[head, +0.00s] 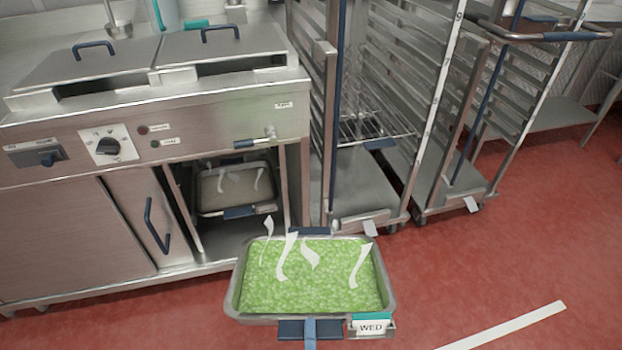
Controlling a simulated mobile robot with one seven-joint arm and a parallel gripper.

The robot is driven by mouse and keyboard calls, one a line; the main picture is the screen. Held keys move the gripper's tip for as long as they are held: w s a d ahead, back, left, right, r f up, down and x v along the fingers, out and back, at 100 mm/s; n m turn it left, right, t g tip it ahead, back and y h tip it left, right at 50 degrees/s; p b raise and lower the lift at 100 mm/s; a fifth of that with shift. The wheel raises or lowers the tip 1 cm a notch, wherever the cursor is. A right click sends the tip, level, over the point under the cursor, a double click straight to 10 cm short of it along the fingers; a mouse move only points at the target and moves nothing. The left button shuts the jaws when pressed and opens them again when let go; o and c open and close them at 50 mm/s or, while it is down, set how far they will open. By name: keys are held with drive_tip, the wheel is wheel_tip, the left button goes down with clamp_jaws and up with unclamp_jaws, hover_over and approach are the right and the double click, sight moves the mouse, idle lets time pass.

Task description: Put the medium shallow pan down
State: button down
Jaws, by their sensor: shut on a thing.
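The shallow metal pan (388,290) is at the bottom middle of the head view, full of green food with white steam curls over it. It looks level and in front of the kettle unit, apparently held above the red floor. It has a dark blue handle at its near and far ends, and a "WED" label (371,327) at its near right corner. My gripper (310,332) shows only as a narrow blue-grey piece at the near handle, shut on it. The rest of my gripper is cut off by the bottom edge.
The steel kettle unit (230,105) stands at left, with two lids. A second steaming pan (238,190) sits in its open lower bay. Wheeled racks (365,185) stand behind and to the right. The red floor (500,270) at right is clear except for a white strip (505,326).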

wheel_tip(320, 180, up, 21)
drive_tip(key=s+p, duration=0.1)
drive_tip(key=p, duration=2.3)
drive_tip(key=shift+r+p, duration=0.2)
drive_tip(key=shift+p, duration=0.2)
drive_tip(key=shift+s, duration=0.15)
